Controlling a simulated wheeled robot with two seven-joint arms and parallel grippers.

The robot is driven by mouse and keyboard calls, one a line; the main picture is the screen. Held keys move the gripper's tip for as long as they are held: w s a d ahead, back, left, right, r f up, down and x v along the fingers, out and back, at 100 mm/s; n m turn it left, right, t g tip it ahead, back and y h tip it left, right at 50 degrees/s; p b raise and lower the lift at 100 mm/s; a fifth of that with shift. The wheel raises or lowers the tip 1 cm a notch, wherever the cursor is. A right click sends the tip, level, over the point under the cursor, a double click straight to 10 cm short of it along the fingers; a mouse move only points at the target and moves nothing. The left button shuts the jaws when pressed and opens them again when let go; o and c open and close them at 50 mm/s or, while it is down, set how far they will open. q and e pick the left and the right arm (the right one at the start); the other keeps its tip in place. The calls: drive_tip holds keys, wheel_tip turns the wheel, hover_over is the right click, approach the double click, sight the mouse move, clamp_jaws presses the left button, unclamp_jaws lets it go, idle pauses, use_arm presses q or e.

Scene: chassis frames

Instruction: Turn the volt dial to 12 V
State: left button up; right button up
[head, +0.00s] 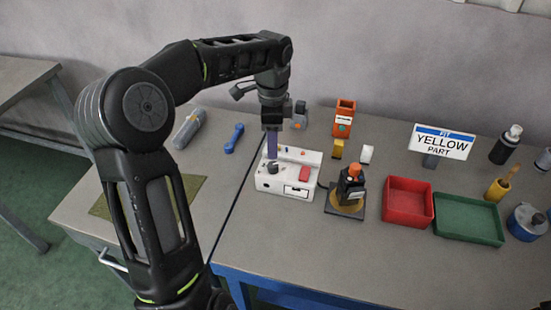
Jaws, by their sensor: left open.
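A white box-shaped unit (286,183) stands on the bench near the middle of the view. It has a dark round dial (272,168) on its left part and a red block-like part (304,174) on its right. The dial's setting and markings are too small to read. My left gripper (272,156) points down right above the dial, its jaws open. I cannot tell whether the fingers touch the dial. The gripper hides part of the unit's back left. My right gripper is not in view.
A black and orange device (350,188) on a dark base stands close to the unit's right. Further right are a red tray (407,203), a green tray (468,219) and a sign (443,142). A blue tool (234,138) lies to the left.

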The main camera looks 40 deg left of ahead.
sight(273, 164)
use_arm(q)
drive_tip(key=shift+w+f, duration=0.1)
drive_tip(key=shift+f, duration=0.25)
wheel_tip(273, 164, down, 7)
drive_tip(key=shift+f+p, duration=0.1)
drive_tip(key=shift+p, duration=0.5)
clamp_jaws()
